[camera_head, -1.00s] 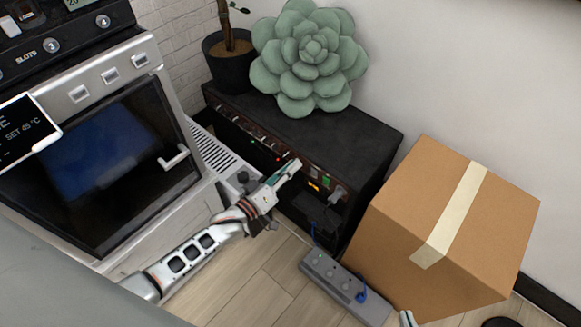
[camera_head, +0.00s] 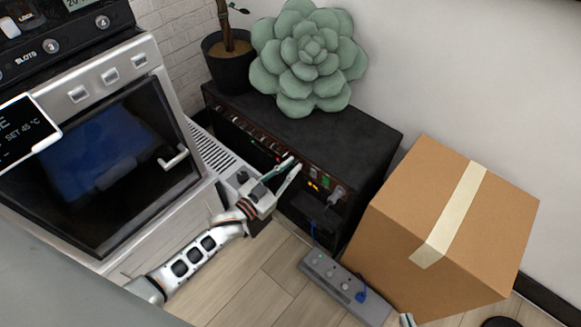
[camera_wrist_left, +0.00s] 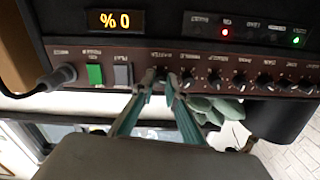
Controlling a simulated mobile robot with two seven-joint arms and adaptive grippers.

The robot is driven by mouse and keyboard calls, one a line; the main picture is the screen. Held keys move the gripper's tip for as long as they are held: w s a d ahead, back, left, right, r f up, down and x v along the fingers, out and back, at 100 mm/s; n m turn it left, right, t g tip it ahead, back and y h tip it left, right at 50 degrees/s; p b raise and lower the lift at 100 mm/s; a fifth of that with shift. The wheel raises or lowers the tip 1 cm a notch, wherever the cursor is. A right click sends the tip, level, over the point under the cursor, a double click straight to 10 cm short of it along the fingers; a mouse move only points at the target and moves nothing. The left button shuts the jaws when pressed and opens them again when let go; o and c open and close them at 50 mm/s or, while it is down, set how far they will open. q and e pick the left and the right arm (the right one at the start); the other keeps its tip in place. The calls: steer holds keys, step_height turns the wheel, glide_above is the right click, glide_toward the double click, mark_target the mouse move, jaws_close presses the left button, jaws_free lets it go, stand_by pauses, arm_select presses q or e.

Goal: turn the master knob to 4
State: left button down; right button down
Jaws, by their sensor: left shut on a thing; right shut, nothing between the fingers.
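The black amplifier (camera_head: 350,135) stands against the wall, its brown control panel facing my left arm. My left gripper (camera_head: 294,163) reaches that panel. In the left wrist view the panel is upside down, and the left gripper (camera_wrist_left: 160,76) has its two green fingers closed on the sides of a small dark knob (camera_wrist_left: 160,73), under a label that looks like MASTER. The knob's pointer is hidden by the fingers. Only the tip of my right gripper (camera_head: 407,320) shows at the bottom edge, shut and away from the amplifier.
More knobs (camera_wrist_left: 214,77) sit close beside the held one, with green and grey switches (camera_wrist_left: 94,74) on the other side. A succulent (camera_head: 310,55) rests on the amplifier. A cardboard box (camera_head: 400,220), a grey pedal strip (camera_head: 340,285) and an oven-like machine (camera_head: 100,165) stand nearby.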

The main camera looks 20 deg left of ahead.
arm_select(q)
steer(key=m, duration=0.2)
steer(key=shift+s+f+m, duration=0.1)
steer(key=shift+f+m, duration=0.1)
steer(key=shift+m, duration=0.2)
steer(key=shift+m+b, duration=0.3)
steer(key=shift+m, duration=1.5)
steer(key=shift+m+b, duration=0.3)
steer(key=shift+m, duration=1.3)
arm_select(e)
steer(key=shift+w+a+r, duration=0.25)
steer(key=shift+a+r, duration=0.1)
steer(key=shift+a, duration=0.15)
steer(key=shift+w+a+r, duration=0.25)
steer(key=shift+a+r, duration=0.1)
steer(key=shift+a, duration=0.1)
arm_select(q)
steer(key=shift+r+m, duration=0.1)
steer(key=shift+m, duration=0.2)
arm_select(e)
steer(key=shift+s+f, duration=0.1)
steer(key=shift+f, duration=0.05)
